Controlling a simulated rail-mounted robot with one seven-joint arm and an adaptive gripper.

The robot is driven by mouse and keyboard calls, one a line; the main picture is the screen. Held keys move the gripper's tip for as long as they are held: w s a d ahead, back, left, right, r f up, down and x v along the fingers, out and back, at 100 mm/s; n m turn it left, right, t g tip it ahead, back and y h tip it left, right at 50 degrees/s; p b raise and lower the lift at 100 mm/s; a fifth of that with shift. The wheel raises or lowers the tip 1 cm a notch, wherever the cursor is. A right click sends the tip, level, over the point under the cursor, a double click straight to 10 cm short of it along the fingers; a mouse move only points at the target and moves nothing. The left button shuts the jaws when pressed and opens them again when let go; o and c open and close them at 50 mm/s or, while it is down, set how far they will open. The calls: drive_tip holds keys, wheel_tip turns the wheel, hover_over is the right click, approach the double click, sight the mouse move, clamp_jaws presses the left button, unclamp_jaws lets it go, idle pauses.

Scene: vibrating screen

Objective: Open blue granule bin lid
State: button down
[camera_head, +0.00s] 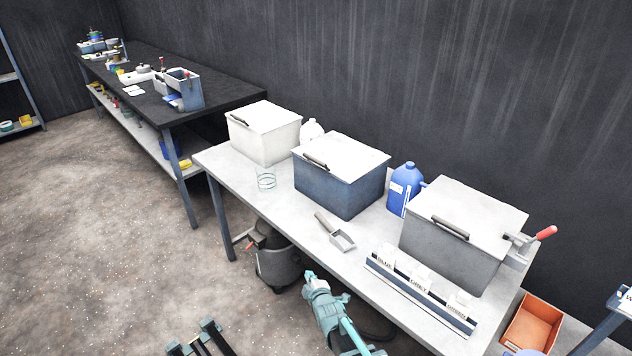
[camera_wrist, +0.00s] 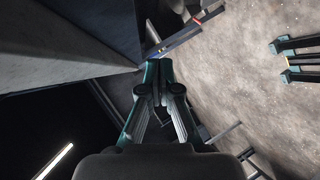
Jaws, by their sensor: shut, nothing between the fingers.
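The blue granule bin (camera_head: 339,183) stands on the light work table, in the middle of three bins in the head view. Its white lid (camera_head: 345,156) lies flat on top, closed, with a dark handle (camera_head: 315,161) along the left side. My gripper (camera_wrist: 157,72) shows in the wrist view with its fingers together and nothing between them. In the head view my teal arm (camera_head: 325,308) is low in front of the table's near edge, below and apart from the blue bin. The gripper's fingertips are hard to make out there.
A white bin (camera_head: 264,143) stands left and a grey bin (camera_head: 449,251) right on the table (camera_head: 224,166). A glass beaker (camera_head: 265,179), a metal scoop (camera_head: 338,237), a blue jug (camera_head: 403,188) and a labelled rack (camera_head: 418,296) stand around. A grey bucket (camera_head: 279,270) is under the table.

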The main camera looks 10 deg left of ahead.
drive_tip(key=w+a+r+n+t+y, duration=0.25)
drive_tip(key=a+r, duration=0.35)
drive_tip(key=r, duration=0.3)
wheel_tip(320, 180, up, 25)
drive_tip(key=n+t+h, duration=0.3)
drive_tip(key=n+t, duration=0.3)
drive_tip(key=t, duration=0.2)
hover_over(315, 160)
drive_tip(key=shift+w+d+g, duration=0.1)
drive_tip(key=shift+g, duration=0.15)
drive_tip(key=shift+f+m, duration=0.1)
drive_tip(key=shift+m, duration=0.15)
